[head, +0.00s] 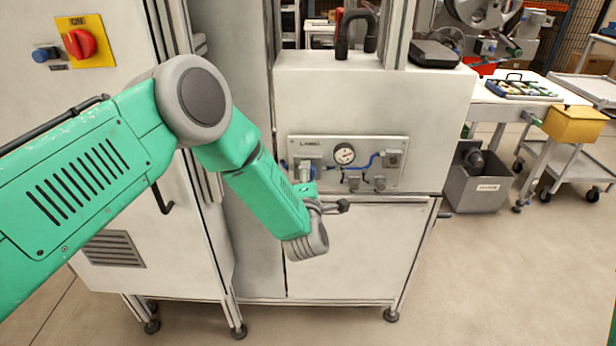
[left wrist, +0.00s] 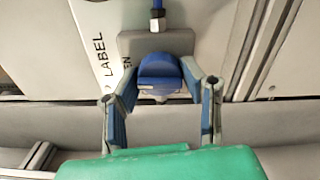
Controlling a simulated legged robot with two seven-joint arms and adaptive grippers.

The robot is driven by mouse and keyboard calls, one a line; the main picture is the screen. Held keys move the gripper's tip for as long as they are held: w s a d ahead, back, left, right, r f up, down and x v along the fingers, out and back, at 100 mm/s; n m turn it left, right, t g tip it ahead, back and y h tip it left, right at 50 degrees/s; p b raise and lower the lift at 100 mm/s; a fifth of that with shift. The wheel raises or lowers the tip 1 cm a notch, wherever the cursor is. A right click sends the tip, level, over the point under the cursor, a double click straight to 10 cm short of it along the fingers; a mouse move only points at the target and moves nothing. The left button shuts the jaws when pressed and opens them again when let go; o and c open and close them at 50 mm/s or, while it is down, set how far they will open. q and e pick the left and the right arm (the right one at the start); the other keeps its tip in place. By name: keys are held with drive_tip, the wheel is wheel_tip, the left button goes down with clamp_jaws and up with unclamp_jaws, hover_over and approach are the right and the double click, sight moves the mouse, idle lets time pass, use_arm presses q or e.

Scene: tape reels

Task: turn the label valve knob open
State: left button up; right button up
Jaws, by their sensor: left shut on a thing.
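The label valve knob (left wrist: 158,72) is blue and rounded, in front of a grey valve body (left wrist: 180,42) in the left wrist view. A blue tube enters the valve from above. The white plate beside it reads "LABEL", with a partly covered word ending in "EN". My left gripper (left wrist: 160,84) is shut on the knob, one finger at each side. In the head view my left gripper (head: 306,173) is at the left part of the valve panel (head: 345,143), under the "LABEL" lettering. There, the gripper and my wrist mostly hide the knob. My right gripper is not in view.
A round gauge (head: 344,153) and another valve fitting (head: 391,159) with blue tubing are right of my gripper on the panel. A tall cabinet (head: 120,95) with a red switch (head: 80,43) stands left. A grey bin (head: 478,185) and a trolley (head: 570,150) stand right, with open floor in front.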

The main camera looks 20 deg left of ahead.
use_arm(q)
drive_tip(key=o, duration=1.1)
drive_tip(key=shift+f, duration=0.15)
drive_tip(key=shift+o, duration=0.2)
drive_tip(key=v, duration=1.2)
drive_tip(key=shift+f, duration=0.1)
drive_tip(key=s+a+f+m+g+h, duration=0.3)
drive_tip(key=s+f+m+g+h, duration=0.4)
drive_tip(key=s+f+m, duration=0.8)
drive_tip(key=s+a+f+m+g+y, duration=0.1)
drive_tip(key=s+a+m+g, duration=0.3)
drive_tip(key=s, duration=0.6)
drive_tip(key=s+a+f+m+g+y, duration=0.1)
drive_tip(key=s+a+m+g, duration=0.3)
drive_tip(key=s, duration=0.6)
drive_tip(key=shift+s+a+f+m+g, duration=0.35)
drive_tip(key=shift+f+m+g, duration=0.1)
drive_tip(key=shift+g, duration=0.45)
